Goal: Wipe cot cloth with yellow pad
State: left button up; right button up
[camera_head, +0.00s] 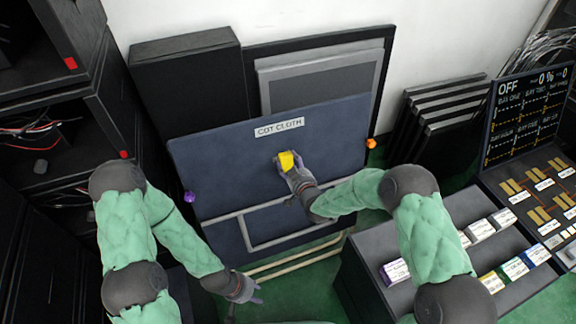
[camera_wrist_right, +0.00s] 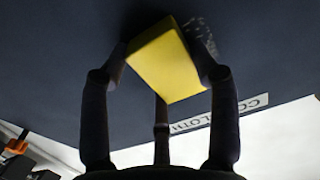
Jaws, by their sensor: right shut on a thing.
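The cot cloth (camera_head: 220,160) is a dark blue upright panel with a white "COT CLOTH" label, in the middle of the head view. My right gripper (camera_head: 288,164) is in front of the panel, below the label, shut on the yellow pad (camera_head: 287,160). In the right wrist view the yellow pad (camera_wrist_right: 165,62) sits between the fingers, close to the dark cloth (camera_wrist_right: 50,60). A pale speckled patch (camera_wrist_right: 200,35) shows on the cloth beside the pad. I cannot tell whether the pad touches the cloth. My left gripper (camera_head: 250,291) hangs low before the panel; its fingers are too small to read.
A purple knob (camera_head: 190,197) and an orange knob (camera_head: 371,143) are at the panel's sides. A grey frame (camera_head: 290,222) crosses its lower part. A dark bench with small labelled boxes (camera_head: 480,230) stands right, below a display board (camera_head: 525,110). Black racks (camera_head: 60,150) stand left.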

jog(key=shift+a, duration=0.1)
jog(key=shift+s+a+r, duration=0.1)
jog(key=shift+s+a, duration=0.15)
jog(key=shift+a, duration=0.75)
jog(key=shift+s+a, duration=0.2)
jog(key=shift+a, duration=0.75)
jog(key=shift+c, duration=0.4)
jog(key=shift+s, duration=0.15)
jog(key=shift+p+v, duration=0.95)
jog(key=shift+v, duration=1.9)
jog(key=shift+d, duration=0.15)
jog(key=shift+p+v, duration=0.35)
jog(key=shift+v, duration=1.15)
